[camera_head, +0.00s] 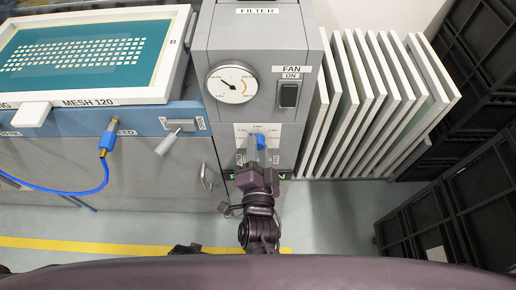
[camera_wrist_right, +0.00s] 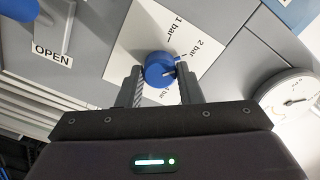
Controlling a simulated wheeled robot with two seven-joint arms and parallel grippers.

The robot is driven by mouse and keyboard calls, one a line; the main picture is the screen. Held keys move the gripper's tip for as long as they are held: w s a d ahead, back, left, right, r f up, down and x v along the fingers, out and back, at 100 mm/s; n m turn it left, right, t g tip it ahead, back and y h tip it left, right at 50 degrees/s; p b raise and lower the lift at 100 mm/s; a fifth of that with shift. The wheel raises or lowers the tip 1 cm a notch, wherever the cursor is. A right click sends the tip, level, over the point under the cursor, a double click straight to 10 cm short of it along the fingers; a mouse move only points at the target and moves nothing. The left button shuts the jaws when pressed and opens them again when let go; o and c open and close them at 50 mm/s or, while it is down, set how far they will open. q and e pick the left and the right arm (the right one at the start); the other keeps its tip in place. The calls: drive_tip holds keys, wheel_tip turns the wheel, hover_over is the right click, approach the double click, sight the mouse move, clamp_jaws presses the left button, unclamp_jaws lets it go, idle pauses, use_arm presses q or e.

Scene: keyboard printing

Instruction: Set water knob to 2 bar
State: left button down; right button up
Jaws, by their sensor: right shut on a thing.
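The blue water knob (camera_head: 260,140) sits on a white scale plate on the front of the grey filter unit. In the right wrist view the knob (camera_wrist_right: 159,68) is between the two fingers of my right gripper (camera_wrist_right: 160,88), which is shut on it. The plate (camera_wrist_right: 140,38) carries the marks "1 bar" and "2 bar", and another "bar" label partly hidden near the fingers. A small pale mark shows at the knob's right side; its exact setting is hard to read. In the head view my right gripper (camera_head: 257,158) reaches up to the knob from below. My left gripper is not visible.
Above the knob are a round gauge (camera_head: 231,82) and a black FAN switch (camera_head: 289,95). To the left are a grey lever (camera_head: 168,144), a blue hose (camera_head: 104,172) and a mesh screen frame (camera_head: 120,96). White panels (camera_head: 349,105) stand in a rack at right.

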drive_tip(key=o, duration=1)
drive_tip(key=shift+c, duration=0.2)
drive_tip(key=shift+s, duration=0.1)
drive_tip(key=s, duration=0.7)
drive_tip(key=shift+s, duration=0.3)
